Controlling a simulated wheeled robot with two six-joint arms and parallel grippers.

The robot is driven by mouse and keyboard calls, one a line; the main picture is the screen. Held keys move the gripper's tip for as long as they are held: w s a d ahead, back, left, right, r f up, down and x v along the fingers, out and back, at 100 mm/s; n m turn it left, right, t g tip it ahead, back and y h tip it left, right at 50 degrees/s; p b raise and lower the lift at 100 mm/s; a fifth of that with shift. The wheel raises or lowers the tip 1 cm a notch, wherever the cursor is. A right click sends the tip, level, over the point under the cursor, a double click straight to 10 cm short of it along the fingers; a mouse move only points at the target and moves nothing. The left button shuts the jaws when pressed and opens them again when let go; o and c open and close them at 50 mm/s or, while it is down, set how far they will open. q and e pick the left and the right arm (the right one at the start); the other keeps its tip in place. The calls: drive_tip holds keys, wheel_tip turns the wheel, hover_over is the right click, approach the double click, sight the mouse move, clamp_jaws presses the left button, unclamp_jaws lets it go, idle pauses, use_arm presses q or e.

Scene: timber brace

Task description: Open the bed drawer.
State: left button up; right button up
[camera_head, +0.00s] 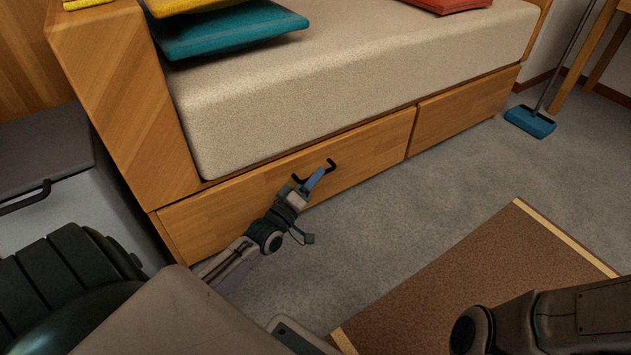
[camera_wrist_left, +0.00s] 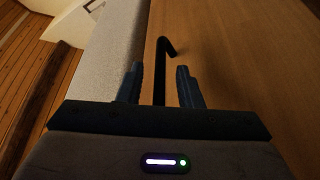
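The bed drawer (camera_head: 240,207) is the left of two wooden drawer fronts under the bed, and it looks flush with the frame. Its black bar handle (camera_head: 331,163) is partly hidden by my left gripper (camera_head: 315,180). In the left wrist view the handle (camera_wrist_left: 160,85) runs between the two dark blue fingers of my left gripper (camera_wrist_left: 159,69). The fingers are apart, with a visible gap on each side of the bar. Part of my right arm shows at the bottom right of the head view, but its gripper is out of view.
A second drawer (camera_head: 465,110) is to the right. The mattress (camera_head: 350,80) above carries a teal cushion (camera_head: 230,30). A grey cabinet (camera_head: 45,155) stands at the left. A brown rug (camera_head: 480,270) lies on grey carpet. A blue broom (camera_head: 530,121) stands at the right.

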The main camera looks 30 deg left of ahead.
use_arm(q)
drive_tip(key=shift+w+r, duration=0.1)
drive_tip(key=shift+w, duration=0.45)
clamp_jaws()
